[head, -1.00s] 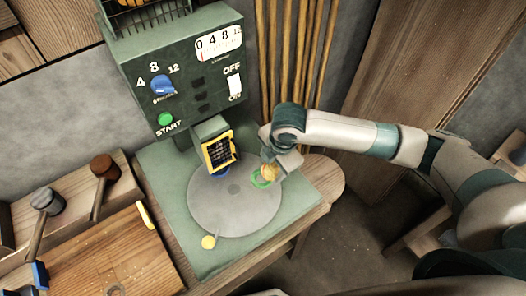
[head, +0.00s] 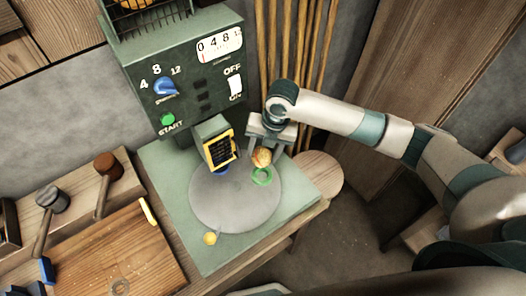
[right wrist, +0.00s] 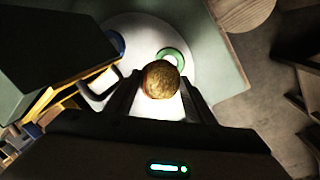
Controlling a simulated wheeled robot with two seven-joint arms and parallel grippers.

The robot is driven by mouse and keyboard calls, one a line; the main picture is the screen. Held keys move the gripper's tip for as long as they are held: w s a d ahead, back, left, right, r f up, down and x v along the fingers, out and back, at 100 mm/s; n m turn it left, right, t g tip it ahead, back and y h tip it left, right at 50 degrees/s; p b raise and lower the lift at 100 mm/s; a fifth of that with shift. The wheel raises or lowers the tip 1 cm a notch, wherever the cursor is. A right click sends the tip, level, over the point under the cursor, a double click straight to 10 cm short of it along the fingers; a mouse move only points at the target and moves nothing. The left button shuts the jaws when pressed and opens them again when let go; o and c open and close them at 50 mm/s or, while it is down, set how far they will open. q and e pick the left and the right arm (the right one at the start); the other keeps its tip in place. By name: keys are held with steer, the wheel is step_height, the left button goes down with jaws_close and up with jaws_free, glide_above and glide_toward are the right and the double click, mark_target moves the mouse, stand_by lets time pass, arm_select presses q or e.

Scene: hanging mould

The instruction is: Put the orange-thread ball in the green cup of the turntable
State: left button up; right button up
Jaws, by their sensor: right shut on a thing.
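The orange-thread ball (head: 261,157) is held between the fingers of my right gripper (head: 268,153). It also shows in the right wrist view (right wrist: 161,80), between the two dark fingers. The green cup (head: 262,176) stands on the right side of the grey turntable (head: 222,210). In the head view the ball appears just above the cup's far rim. In the right wrist view the green cup (right wrist: 176,58) shows past the ball, partly hidden by it. My right gripper is shut on the ball, pointing down. My left gripper is not in view.
A yellow-framed dark panel (head: 219,149) on the green machine (head: 185,75) stands close left of the gripper. A blue cup (head: 221,170) sits under it, and a yellow cup (head: 209,239) at the turntable's front. Mallets (head: 106,172) and a wooden board (head: 115,255) lie at left.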

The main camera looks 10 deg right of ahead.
mark_target(263, 163)
steer(key=shift+f, duration=0.15)
step_height(263, 163, down, 5)
steer(key=b, duration=0.5)
steer(key=shift+f, duration=0.2)
steer(key=shift+f+b, duration=0.5)
steer(key=shift+f, duration=0.85)
steer(key=shift+f, duration=0.1)
steer(key=o, duration=1.2)
